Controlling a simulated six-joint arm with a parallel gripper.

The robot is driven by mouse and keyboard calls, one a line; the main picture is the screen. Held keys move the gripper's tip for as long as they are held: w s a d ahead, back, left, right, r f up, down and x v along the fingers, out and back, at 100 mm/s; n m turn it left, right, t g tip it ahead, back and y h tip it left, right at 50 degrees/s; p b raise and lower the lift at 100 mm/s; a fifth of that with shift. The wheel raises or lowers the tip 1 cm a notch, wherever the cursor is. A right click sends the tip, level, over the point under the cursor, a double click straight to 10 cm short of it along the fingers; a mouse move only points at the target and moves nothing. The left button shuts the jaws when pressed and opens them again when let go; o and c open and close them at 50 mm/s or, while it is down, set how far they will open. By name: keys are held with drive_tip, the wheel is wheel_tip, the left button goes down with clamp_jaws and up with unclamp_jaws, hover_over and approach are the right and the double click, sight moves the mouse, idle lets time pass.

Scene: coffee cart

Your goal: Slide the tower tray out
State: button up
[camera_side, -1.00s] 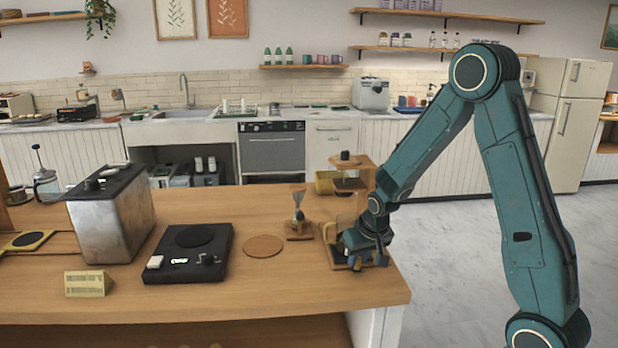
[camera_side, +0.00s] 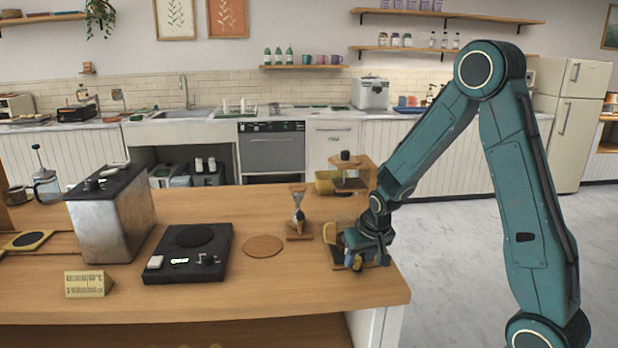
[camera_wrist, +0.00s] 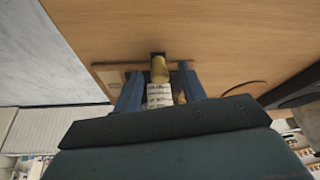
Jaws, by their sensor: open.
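The wooden drip tower (camera_side: 352,184) stands near the right end of the counter, with a dark knob on top. In the wrist view, my gripper (camera_wrist: 160,71) is open, with one blue finger on each side of a yellowish knob (camera_wrist: 160,69). A pale striped piece (camera_wrist: 160,95) shows between the fingers. A wooden edge (camera_wrist: 104,67), perhaps the tray or base, shows beside the left finger. I cannot tell whether either finger touches the knob.
A small stand with a glass funnel (camera_side: 298,213) is left of the tower. A round wooden coaster (camera_side: 263,246) and a black scale (camera_side: 188,254) lie further left. The counter's right edge (camera_side: 400,280) is close to my gripper. The floor beyond is clear.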

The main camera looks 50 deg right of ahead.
drive_tip(key=v, duration=1.3)
drive_tip(key=shift+s+a, duration=0.1)
drive_tip(key=shift+r, duration=0.1)
drive_tip(key=s+a+r+n+t+y, duration=0.1)
drive_tip(key=s+a+r+n, duration=0.2)
drive_tip(key=s+a, duration=0.3)
drive_tip(key=s+a+r+n+y, duration=0.1)
drive_tip(key=s+a+r+n, duration=0.2)
drive_tip(key=s, duration=0.7)
drive_tip(key=shift+a+r+t, duration=0.4)
drive_tip(key=shift+a+r, duration=0.55)
drive_tip(key=shift+a, duration=0.8)
drive_tip(key=shift+w, duration=0.1)
